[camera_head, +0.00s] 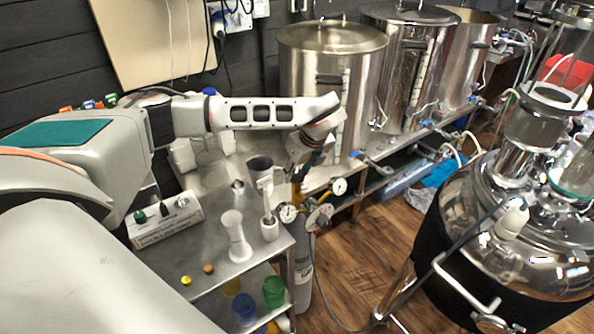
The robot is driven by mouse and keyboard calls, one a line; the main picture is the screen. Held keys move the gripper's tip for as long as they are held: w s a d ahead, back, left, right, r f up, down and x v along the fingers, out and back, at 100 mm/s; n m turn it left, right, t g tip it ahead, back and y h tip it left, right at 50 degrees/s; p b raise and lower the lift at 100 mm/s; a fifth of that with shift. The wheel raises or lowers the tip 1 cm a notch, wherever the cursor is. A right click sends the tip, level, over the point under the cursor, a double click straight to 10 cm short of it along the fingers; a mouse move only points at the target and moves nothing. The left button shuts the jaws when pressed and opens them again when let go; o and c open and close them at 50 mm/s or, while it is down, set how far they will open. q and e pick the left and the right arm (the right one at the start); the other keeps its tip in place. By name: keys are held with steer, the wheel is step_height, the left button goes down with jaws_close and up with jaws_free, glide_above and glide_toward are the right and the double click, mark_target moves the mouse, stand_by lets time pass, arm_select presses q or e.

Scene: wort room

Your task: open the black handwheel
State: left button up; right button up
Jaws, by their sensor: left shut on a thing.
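My left gripper (299,170) reaches down from above to the top of the grey gas cylinder (303,275), beside the metal table. It is shut at the valve there, where the black handwheel sits. The gripper hides the handwheel, so its shape and turn cannot be made out. Two round gauges, one on the left (288,213) and one on the right (339,186), sit by the valve with yellowish fittings. My right gripper is out of view.
The metal table (205,258) holds a white flared cylinder (235,237), a grey cup (260,168) and a control box (165,218). Steel kettles (330,65) stand behind. A large steel vessel (500,210) stands right. Wooden floor (370,245) lies between.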

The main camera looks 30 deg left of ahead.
arm_select(q)
steer(key=shift+f+n, duration=0.1)
steer(key=shift+n, duration=0.4)
steer(key=o, duration=1.1)
steer(key=v, duration=1.2)
steer(key=shift+w+d, duration=0.1)
steer(key=shift+w, duration=0.05)
